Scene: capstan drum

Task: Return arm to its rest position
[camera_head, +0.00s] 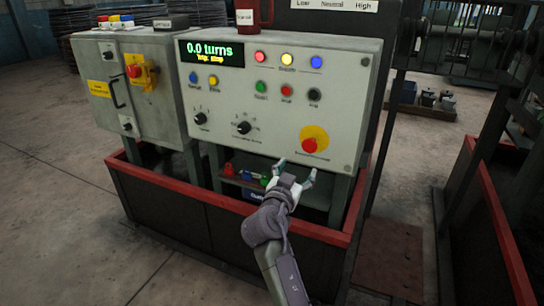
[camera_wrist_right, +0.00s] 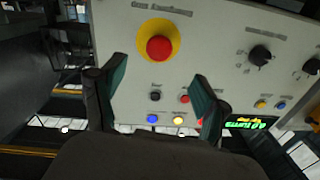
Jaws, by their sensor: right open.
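My right gripper (camera_head: 297,174) is open and empty in the head view. It is in front of the lower right part of the grey control panel (camera_head: 285,100), below the red emergency button (camera_head: 309,145) on its yellow disc. In the right wrist view the gripper's two fingers (camera_wrist_right: 158,90) are spread apart, with nothing between them but the panel behind. The red button (camera_wrist_right: 159,48) shows above the fingertips there. I cannot tell how far the fingers are from the panel. My left gripper is not in view.
A red-rimmed enclosure (camera_head: 320,234) surrounds the panel's base. A shelf with small coloured items (camera_head: 245,180) is under the panel, partly behind my arm. A grey cabinet (camera_head: 127,90) stands at left, and dark machinery (camera_head: 460,48) at right. The floor (camera_head: 50,200) at left is clear.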

